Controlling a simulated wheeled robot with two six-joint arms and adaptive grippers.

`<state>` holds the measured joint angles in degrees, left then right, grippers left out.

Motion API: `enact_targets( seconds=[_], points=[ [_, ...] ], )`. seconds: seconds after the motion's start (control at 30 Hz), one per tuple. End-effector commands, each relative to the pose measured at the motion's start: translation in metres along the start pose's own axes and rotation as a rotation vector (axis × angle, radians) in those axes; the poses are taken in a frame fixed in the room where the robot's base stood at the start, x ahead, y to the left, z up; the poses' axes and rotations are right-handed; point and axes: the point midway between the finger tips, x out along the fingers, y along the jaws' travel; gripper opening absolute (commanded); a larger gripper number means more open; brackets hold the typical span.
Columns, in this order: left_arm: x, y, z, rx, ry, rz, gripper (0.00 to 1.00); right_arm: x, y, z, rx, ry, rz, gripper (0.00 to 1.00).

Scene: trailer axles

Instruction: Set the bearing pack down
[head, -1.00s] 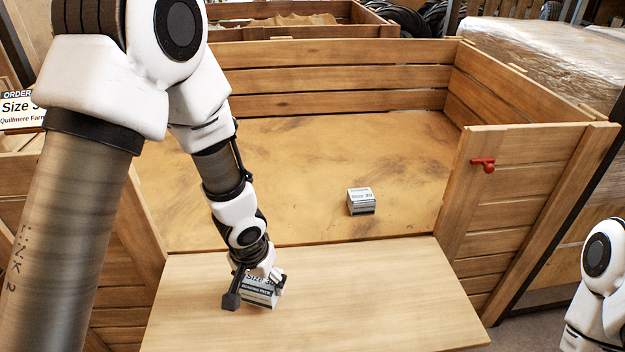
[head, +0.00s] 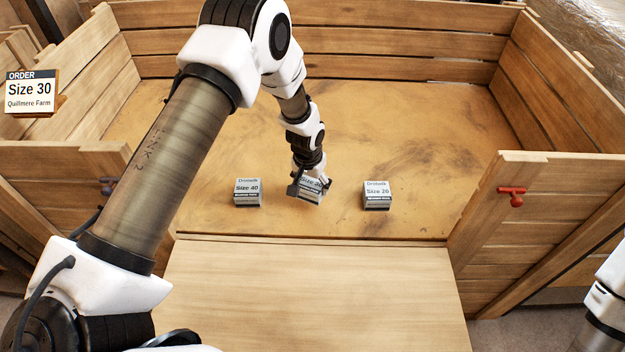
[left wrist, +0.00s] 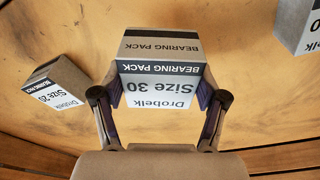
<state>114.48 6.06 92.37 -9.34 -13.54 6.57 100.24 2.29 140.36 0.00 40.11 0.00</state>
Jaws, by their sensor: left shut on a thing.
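My left gripper (head: 312,188) is shut on the grey and white Size 30 bearing pack (head: 308,196), between the two boxes on the crate's floor. The left wrist view shows the Size 30 pack (left wrist: 158,88) between both fingers of the left gripper (left wrist: 160,98), its label upside down. In the head view the pack looks slightly tilted, and I cannot tell whether it touches the floor. A Size 40 box (head: 248,193) stands to its left and a Size 20 box (head: 377,195) to its right, both apart from it. My right gripper is out of view.
The wooden crate's tan floor (head: 420,130) is clear behind the boxes. A bare flat board (head: 315,290) lies in front. The right front panel (head: 545,200) carries a red latch (head: 512,196). An order sign (head: 31,92) at left reads Size 30, Quillmere Farm.

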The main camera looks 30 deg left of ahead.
Motion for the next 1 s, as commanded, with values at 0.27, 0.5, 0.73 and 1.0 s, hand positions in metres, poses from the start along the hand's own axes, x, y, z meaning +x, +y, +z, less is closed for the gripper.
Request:
enact_targets(
  seconds=[0.27,0.5,0.73,1.0],
  points=[
    [0.032,-0.002,-0.004,0.001,-0.001,0.000,0.21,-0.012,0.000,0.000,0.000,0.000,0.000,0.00],
    [0.037,-0.001,-0.003,0.001,0.001,0.001,0.21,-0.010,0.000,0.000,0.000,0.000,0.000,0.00],
    [0.040,-0.001,-0.002,0.001,0.000,0.000,0.97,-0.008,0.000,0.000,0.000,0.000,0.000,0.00],
    [0.040,-0.001,-0.002,0.001,0.000,0.000,0.97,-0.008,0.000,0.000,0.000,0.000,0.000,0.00]
  ],
)
